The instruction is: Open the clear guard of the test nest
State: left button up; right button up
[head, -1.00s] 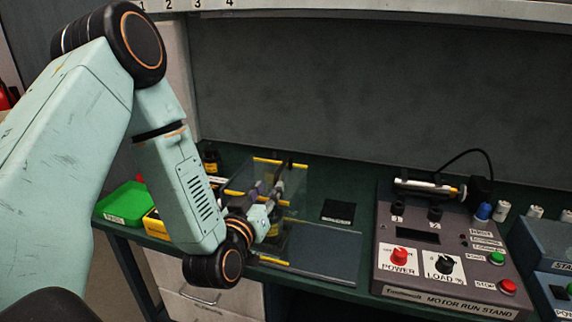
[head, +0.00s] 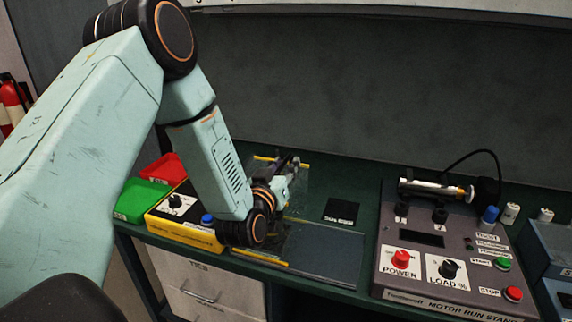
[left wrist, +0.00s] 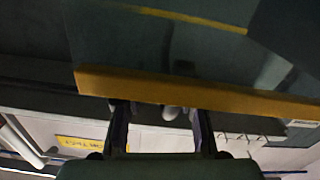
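The test nest's clear guard is see-through with yellow edging (head: 292,163) and stands on the bench, partly hidden behind my left arm in the head view. My left gripper (head: 290,172) is at the guard, and its fingers look small and dark there. In the left wrist view a yellow edge bar (left wrist: 190,92) of the guard crosses just beyond the fingertips, with the clear panel above it. The two fingers of my left gripper (left wrist: 161,108) stand well apart with nothing seen held between them. Contact with the bar cannot be told. My right gripper is out of view.
The motor run stand (head: 437,290) is on the right of the green bench. A black labelled pad (head: 341,209) lies between it and the nest. A yellow control box (head: 178,233), a green bin (head: 143,201) and a red bin (head: 163,170) are left of my arm.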

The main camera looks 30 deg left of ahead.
pick_arm(q)
jog(key=shift+w+f, duration=0.1)
jog(key=shift+w, duration=0.35)
jog(key=shift+a, duration=0.25)
jog(key=shift+s+a, duration=0.35)
jog(key=shift+s, duration=0.1)
jog(key=shift+d+r, duration=0.1)
jog(key=shift+r, duration=0.1)
jog(key=shift+c, duration=0.3)
jog(key=shift+d, duration=0.2)
jog(key=shift+c, duration=0.9)
jog(key=shift+w+d+f, duration=0.15)
jog(key=shift+w, duration=0.3)
jog(key=shift+c, duration=2.2)
jog(key=shift+s+a, duration=0.15)
jog(key=shift+a, duration=0.1)
grip_shut()
